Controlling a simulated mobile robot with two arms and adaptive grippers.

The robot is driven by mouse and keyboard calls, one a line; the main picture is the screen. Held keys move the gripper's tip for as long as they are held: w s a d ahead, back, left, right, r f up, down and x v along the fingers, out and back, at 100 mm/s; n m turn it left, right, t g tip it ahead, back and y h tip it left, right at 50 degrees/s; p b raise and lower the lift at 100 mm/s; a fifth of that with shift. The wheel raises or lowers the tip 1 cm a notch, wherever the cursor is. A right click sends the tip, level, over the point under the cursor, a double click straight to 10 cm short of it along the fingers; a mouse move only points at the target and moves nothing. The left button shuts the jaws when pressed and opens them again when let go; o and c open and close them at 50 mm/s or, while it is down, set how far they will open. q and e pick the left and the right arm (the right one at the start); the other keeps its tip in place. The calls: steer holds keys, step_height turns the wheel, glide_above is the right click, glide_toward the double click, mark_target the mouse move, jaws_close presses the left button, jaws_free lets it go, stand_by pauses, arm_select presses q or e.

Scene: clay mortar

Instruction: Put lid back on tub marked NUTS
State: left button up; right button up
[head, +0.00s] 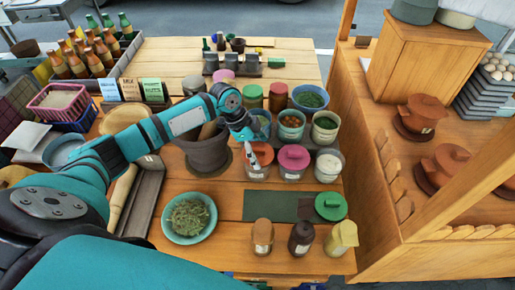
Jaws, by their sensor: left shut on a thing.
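My left gripper (254,157) reaches over the bowls and points down at a tub with a pale label (257,172). It is shut on what looks like a red lid (265,152), at the tub's mouth; the gripper hides part of it, and I cannot tell if the lid touches the rim. A tub with a pink lid (294,157) stands just to the right. A green lid (330,206) lies at the right end of a dark green mat (262,206). The tub labels are too small to read, so I cannot tell which says NUTS. My right gripper is out of view.
A grey mortar (205,154) stands left of the tubs. An open tub of white contents (328,165) is at the right. A bowl of herbs (189,218) and several jars (302,237) are nearer. A wooden counter (415,215) bounds the right side.

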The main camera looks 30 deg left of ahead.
arm_select(q)
steer(key=shift+f, duration=0.1)
steer(key=shift+p, duration=0.3)
stand_by(0.6)
steer(key=o, duration=0.7)
steer(key=shift+r+p, duration=3.45)
steer(key=shift+r, duration=0.1)
